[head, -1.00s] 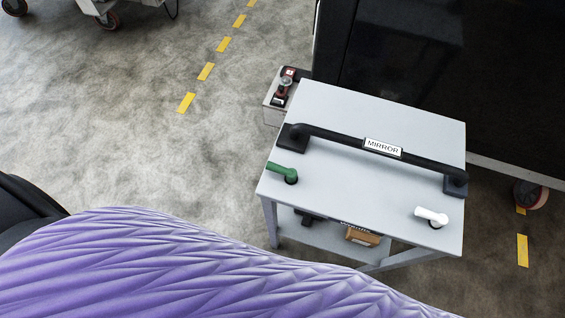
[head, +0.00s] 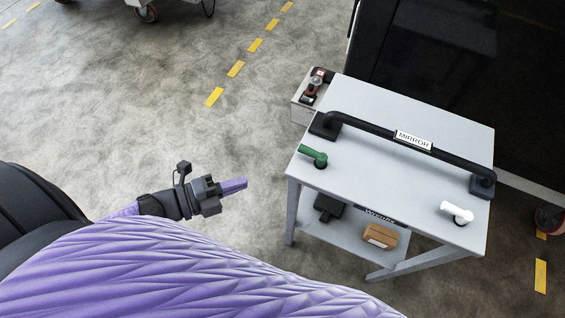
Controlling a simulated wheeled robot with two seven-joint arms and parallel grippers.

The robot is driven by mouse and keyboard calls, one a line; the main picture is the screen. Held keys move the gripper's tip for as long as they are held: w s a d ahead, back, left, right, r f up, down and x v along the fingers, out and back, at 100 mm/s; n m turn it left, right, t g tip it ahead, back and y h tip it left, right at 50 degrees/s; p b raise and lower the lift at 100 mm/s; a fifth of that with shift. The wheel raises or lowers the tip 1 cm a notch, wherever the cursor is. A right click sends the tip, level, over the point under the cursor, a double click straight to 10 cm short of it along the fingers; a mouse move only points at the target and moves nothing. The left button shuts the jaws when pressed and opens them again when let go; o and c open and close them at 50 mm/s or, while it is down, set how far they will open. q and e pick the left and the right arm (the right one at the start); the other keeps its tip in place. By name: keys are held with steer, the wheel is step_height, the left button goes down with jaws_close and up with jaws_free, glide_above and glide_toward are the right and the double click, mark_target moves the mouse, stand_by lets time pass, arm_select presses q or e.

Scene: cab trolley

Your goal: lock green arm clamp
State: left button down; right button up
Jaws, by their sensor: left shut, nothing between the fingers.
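The green arm clamp (head: 313,155) is a short green lever on a dark round base, near the left corner of the grey trolley top (head: 400,190). Its handle points to the left and slightly up in the picture. My left gripper (head: 238,186) has purple fingers that are shut and empty. It is over the floor to the left of the trolley, apart from the clamp, with its fingers pointing right. My right gripper is not in view.
A black bar labelled MIRROR (head: 412,140) runs across the trolley top. A white lever (head: 457,212) is at its right front. A cardboard box (head: 381,236) lies on the lower shelf. A side box (head: 305,98) adjoins the trolley. Floor left of the trolley is clear.

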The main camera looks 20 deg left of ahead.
arm_select(q)
steer(key=shift+s+d+r+m+h, duration=0.15)
steer(key=shift+d+r+m+h, duration=0.3)
steer(key=shift+r+m, duration=0.25)
steer(key=b, duration=0.3)
glide_toward(309, 154)
steer(key=x, duration=0.5)
steer(key=shift+d+f, duration=0.15)
steer(key=shift+d, duration=0.25)
steer(key=shift+w, duration=0.5)
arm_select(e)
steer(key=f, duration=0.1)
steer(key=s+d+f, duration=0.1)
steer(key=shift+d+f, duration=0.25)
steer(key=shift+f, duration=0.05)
